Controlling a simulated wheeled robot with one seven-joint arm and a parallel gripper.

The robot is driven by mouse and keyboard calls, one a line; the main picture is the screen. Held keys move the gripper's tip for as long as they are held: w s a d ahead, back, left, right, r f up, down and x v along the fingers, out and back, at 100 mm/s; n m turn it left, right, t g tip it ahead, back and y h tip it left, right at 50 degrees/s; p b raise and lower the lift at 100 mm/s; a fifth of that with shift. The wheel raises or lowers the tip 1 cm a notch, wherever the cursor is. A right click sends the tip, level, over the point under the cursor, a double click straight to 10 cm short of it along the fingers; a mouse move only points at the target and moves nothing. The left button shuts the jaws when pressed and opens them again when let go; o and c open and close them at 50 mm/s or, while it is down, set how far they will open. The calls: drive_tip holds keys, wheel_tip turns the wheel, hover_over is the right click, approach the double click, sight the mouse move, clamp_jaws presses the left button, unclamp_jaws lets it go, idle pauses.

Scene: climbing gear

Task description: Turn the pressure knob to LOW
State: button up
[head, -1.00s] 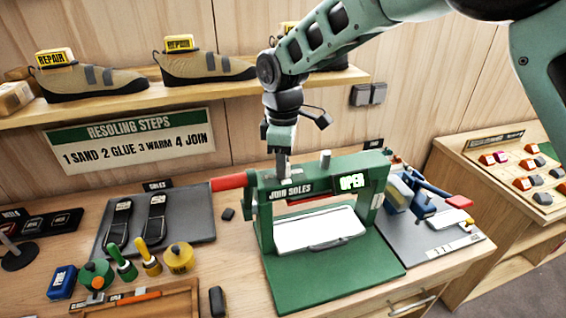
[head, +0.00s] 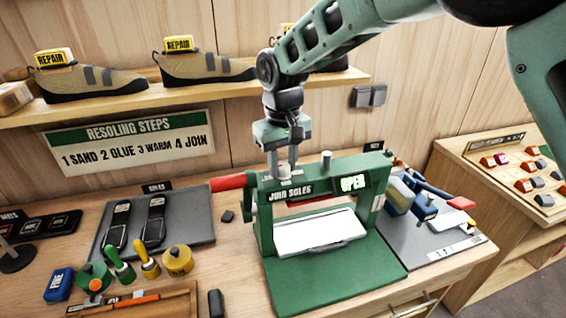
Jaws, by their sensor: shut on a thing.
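The green press marked JOIN SOLES (head: 262,225) stands on the bench, its small display reading OPEN. A small pale knob (head: 284,173) sits on top of its left end, taken as the pressure knob. My gripper (head: 283,170) points straight down over it, with its two fingers shut on the knob. The fingers partly cover the knob, and I cannot make out any LOW mark or pointer. A second grey post (head: 326,160) stands on the press top to the right, apart from my gripper.
A red-ended lever (head: 228,183) sticks out left of the press. A white pad (head: 315,232) lies inside the press. Soles on a grey mat (head: 190,228) and glue tools lie left. Blue tools (head: 425,208) lie right. A shoe shelf (head: 120,107) runs behind.

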sight(283, 166)
drive_tip(key=shift+r+m, duration=0.1)
drive_tip(key=shift+m, duration=1.1)
drive_tip(key=o, duration=1)
drive_tip(key=shift+c, duration=0.2)
wheel_tip(283, 166, up, 17)
drive_tip(key=b, duration=0.3)
drive_tip(key=shift+r, duration=0.2)
drive_tip(key=shift+f, duration=0.1)
